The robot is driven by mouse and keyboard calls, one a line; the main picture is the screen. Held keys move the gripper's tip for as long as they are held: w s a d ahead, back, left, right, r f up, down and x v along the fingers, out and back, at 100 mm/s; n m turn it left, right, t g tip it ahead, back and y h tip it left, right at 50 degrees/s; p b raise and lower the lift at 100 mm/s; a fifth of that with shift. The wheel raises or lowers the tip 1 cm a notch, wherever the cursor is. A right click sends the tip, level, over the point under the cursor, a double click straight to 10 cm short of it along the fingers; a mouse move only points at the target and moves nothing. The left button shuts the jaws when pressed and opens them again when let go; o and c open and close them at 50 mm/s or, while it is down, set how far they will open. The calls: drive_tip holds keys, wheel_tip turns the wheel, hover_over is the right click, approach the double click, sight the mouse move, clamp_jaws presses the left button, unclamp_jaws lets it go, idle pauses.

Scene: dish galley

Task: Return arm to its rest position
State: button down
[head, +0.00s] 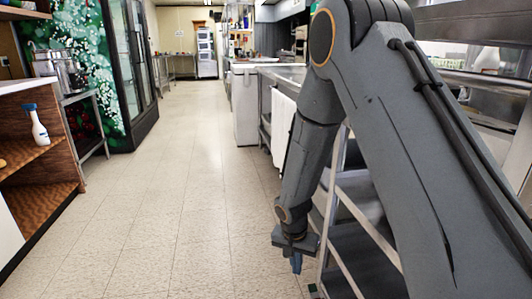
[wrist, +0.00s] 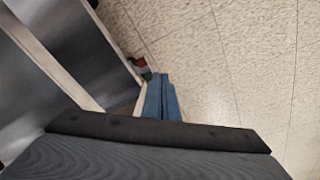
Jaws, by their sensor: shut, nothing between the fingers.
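My grey arm fills the right side of the head view, bent at its elbow and reaching down. My gripper (head: 296,262) hangs low at its end, pointing down over the aisle floor. In the wrist view its blue fingers (wrist: 161,96) lie together, shut, with nothing seen between them. The gripper is beside the metal shelf rack (head: 345,190), close to its left edge. I cannot tell whether they touch.
The tiled aisle floor (head: 170,180) is clear to the left and ahead. A white towel (head: 281,125) hangs behind my arm.

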drive_tip(key=s+a+r+n, duration=0.5)
drive_tip(key=s+a+r, duration=0.3)
drive_tip(key=s+r, duration=0.35)
drive_tip(key=s+a+r+n+g+y, duration=0.1)
drive_tip(key=s+r+n, duration=0.3)
drive_tip(key=s, duration=0.4)
drive_tip(key=s+a+r+n+y, duration=0.1)
drive_tip(key=s+a+r+n, duration=0.2)
drive_tip(key=s, duration=0.6)
drive_tip(key=d+r+m+p, duration=0.3)
drive_tip(key=d+r+p, duration=0.7)
drive_tip(key=r+p, duration=0.3)
drive_tip(key=d+r+m+p, duration=0.4)
drive_tip(key=d+r+p, duration=0.7)
drive_tip(key=r+p, duration=0.3)
drive_tip(key=shift+d+r+h, duration=0.3)
drive_tip(key=shift+r+h, duration=0.1)
